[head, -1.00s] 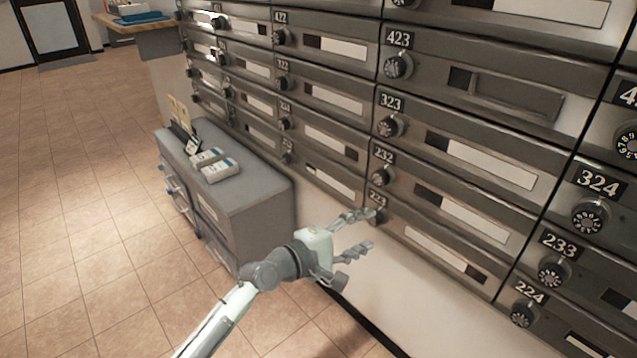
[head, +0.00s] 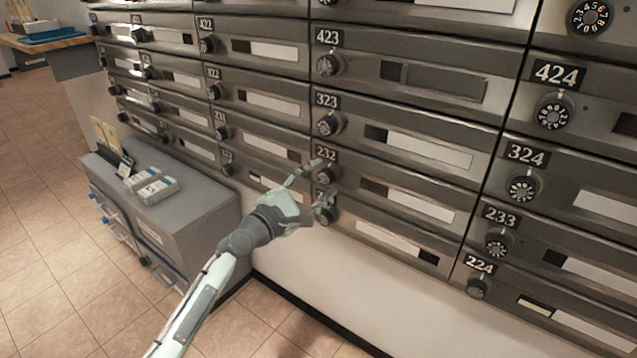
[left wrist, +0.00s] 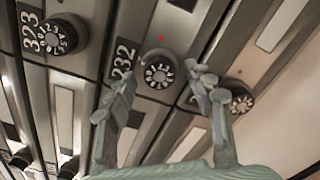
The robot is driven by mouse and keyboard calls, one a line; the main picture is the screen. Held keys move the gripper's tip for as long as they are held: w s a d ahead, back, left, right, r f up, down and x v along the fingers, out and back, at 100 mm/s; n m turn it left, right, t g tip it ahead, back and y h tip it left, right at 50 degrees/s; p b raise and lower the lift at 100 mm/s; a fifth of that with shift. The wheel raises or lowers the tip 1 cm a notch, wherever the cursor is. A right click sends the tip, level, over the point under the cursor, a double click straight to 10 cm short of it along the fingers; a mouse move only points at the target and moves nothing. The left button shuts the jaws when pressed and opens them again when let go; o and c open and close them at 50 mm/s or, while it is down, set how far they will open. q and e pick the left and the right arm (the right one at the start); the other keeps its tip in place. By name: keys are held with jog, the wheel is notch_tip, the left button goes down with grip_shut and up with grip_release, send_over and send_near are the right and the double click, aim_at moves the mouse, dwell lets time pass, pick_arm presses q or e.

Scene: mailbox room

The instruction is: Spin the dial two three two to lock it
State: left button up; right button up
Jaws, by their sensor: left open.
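The mailbox marked 232 has a round black dial (head: 326,174) with white figures, just under its number plate (head: 327,153). In the left wrist view the 232 dial (left wrist: 158,73) shows face on, with a small red mark on the panel beside it. My left gripper (head: 322,182) is open at the box fronts, one finger near the 232 dial and the other near the dial below. In the left wrist view the dial appears between and beyond the spread fingertips (left wrist: 162,84). I cannot tell whether a finger touches it. My right gripper is out of view.
Close neighbours are the 323 dial (head: 330,124) above and the dial below (head: 326,214), which also shows beside the right finger in the wrist view (left wrist: 240,100). A grey cabinet (head: 200,216) with small boxes (head: 156,190) stands left of my arm. Tiled floor lies below left.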

pick_arm(q)
jog(key=c, duration=1.2)
jog(key=shift+o, duration=0.2)
jog(key=shift+m, duration=0.3)
